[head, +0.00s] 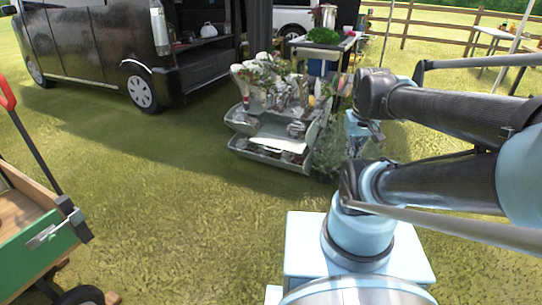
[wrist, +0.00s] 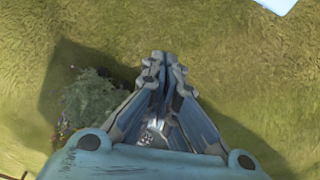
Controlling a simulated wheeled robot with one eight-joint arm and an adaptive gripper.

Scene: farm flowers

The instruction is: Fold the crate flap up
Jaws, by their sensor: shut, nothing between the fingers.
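A grey metal stepped crate (head: 268,157) stands on the grass in the middle of the head view, with vases and flowers on its tiers. A pale flat panel (head: 283,139) lies across its middle; I cannot tell if this is the flap. My gripper (wrist: 166,70) is shut and empty in the wrist view, pointing down over bare grass. In the head view its light-blue body is partly behind my arm, just right of the crate and apart from the pale panel. No flap can be made out in the wrist view.
A leafy plant (wrist: 95,103) is left of my gripper in the wrist view. A black van (head: 100,45) stands behind left, a green-sided wagon (head: 45,240) at the near left. A table with greenery (head: 323,36) is behind the crate. Grass between wagon and crate is clear.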

